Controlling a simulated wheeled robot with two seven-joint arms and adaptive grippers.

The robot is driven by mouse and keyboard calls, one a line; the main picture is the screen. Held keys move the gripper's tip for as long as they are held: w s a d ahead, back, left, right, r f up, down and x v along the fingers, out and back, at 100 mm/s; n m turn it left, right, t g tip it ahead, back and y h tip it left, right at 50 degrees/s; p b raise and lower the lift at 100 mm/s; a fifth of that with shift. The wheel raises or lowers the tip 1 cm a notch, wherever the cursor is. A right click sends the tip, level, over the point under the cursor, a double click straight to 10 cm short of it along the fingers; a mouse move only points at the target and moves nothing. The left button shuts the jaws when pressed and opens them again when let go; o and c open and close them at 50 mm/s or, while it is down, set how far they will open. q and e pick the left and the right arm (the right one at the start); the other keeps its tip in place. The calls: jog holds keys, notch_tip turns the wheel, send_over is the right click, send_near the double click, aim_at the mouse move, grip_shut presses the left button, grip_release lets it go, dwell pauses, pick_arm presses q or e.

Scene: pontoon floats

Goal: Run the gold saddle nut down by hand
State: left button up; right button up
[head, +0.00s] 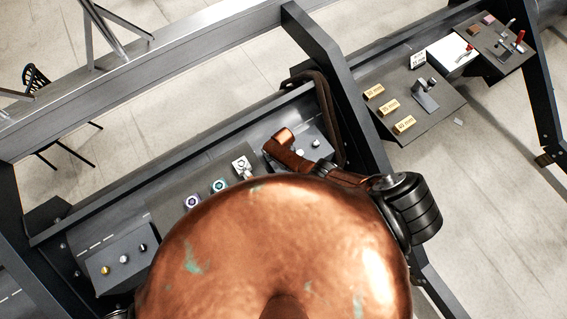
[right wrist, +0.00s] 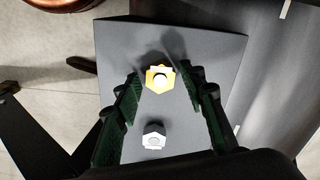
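In the right wrist view a gold nut (right wrist: 160,78) with a bright stud end in its middle sits on a dark grey panel (right wrist: 205,40). My right gripper (right wrist: 163,76) is open, its two green-padded fingers on either side of the gold nut with a visible gap to each. I cannot tell their height above the panel. A silver nut (right wrist: 153,136) stands nearer the palm. In the head view a gold fitting (head: 105,270) shows on the left panel; I cannot tell whether it is the same nut. My grippers do not show clearly in the head view.
A large copper dome (head: 235,240) with green patches blocks the lower middle of the head view. Grey frame beams surround the long trough. Gold labelled blocks (head: 388,107) stand on a right-hand shelf.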

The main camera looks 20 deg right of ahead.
jog(key=n, duration=0.4)
jog(key=shift+n, duration=0.3)
jog(key=n, duration=1.2)
jog(key=shift+n, duration=0.3)
jog(key=n, duration=0.3)
jog(key=shift+b, duration=0.3)
jog(key=n, duration=0.4)
jog(key=shift+n, duration=0.3)
jog(key=n+b, duration=0.1)
jog(key=n, duration=0.3)
jog(key=shift+n, duration=0.3)
jog(key=n, duration=0.2)
jog(key=shift+n, duration=0.3)
jog(key=shift+c, duration=0.6)
